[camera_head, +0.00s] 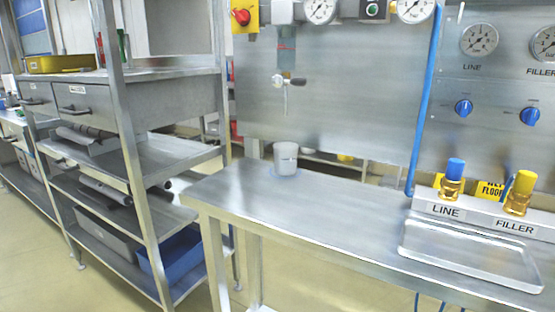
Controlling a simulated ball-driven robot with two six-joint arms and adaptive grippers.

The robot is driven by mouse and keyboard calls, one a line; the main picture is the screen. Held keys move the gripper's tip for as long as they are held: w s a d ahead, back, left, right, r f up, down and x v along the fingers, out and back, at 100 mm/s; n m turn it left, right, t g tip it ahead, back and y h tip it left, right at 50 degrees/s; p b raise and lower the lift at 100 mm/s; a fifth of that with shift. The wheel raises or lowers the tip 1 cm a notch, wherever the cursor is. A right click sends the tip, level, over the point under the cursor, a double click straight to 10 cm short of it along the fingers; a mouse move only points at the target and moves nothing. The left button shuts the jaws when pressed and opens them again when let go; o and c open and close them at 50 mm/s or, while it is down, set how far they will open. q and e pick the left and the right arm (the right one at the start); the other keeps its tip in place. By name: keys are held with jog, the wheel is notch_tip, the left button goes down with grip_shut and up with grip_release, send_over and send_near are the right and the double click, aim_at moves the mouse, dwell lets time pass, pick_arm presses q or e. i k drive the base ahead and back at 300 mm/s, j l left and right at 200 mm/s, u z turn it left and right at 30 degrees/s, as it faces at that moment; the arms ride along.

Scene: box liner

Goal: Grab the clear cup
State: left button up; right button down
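A clear cup (286,156) stands upright on the metal bench (330,202), near its back edge and left of the middle. It looks empty, and its bottom edge meets a faint bluish patch on the bench top. Neither of my grippers shows in the head view.
A metal tray (470,252) lies on the bench at the right, below the LINE and FILLER fittings (452,182). A blue hose (421,100) runs down the panel. A metal shelf rack (140,150) stands at the left. The bench between cup and tray is clear.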

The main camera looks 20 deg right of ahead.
aim_at(286, 154)
jog(key=i+l+u, duration=0.1)
jog(key=l+u, duration=0.3)
jog(key=i+l+u, duration=0.1)
jog(key=l+u, duration=0.3)
